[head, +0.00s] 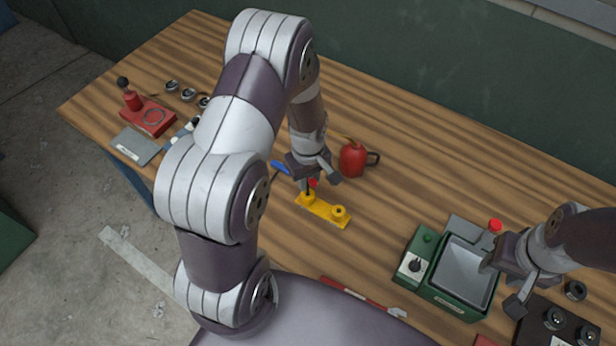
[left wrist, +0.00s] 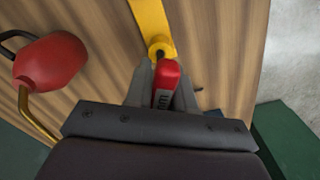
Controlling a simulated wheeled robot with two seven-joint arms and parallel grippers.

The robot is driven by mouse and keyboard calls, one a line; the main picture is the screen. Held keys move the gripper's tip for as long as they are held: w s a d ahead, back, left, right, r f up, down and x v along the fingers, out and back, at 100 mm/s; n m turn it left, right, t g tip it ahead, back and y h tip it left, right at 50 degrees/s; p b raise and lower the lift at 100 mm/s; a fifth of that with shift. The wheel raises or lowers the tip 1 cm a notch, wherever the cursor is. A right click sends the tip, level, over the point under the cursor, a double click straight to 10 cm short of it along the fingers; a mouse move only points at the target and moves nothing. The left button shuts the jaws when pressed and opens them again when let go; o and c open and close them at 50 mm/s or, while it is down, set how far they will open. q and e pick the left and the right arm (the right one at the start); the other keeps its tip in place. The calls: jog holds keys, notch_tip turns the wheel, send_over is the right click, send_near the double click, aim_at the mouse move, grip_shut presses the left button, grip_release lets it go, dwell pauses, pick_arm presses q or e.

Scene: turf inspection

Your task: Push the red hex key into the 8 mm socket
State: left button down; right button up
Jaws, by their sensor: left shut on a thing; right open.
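The red hex key (head: 313,183) is held in my left gripper (head: 319,180). In the left wrist view its red handle (left wrist: 167,78) stands between the fingers of the left gripper (left wrist: 166,80), with partly readable lettering on its side. A yellow block (head: 323,209) with two round raised sockets lies on the table. The key's dark shaft is over the left socket (head: 307,197); whether its tip is inside I cannot tell. The other socket (head: 339,212) looks empty. My right gripper (head: 501,284) is open and empty, by the grey-lined green box.
A red oil can (head: 352,160) stands just behind and right of the left gripper. The green box (head: 440,290) is at the right. A red stand (head: 148,117), grey plate (head: 136,146) and several metal rings are at the far left. Table right of the can is clear.

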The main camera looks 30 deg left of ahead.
pick_arm(q)
jog(key=shift+f+b, duration=0.65)
jog(key=shift+f, duration=0.4)
jog(key=c, duration=0.9)
grip_release()
notch_tip(320, 180, up, 13)
jog(key=shift+f+b, duration=0.1)
jog(key=shift+b, duration=0.65)
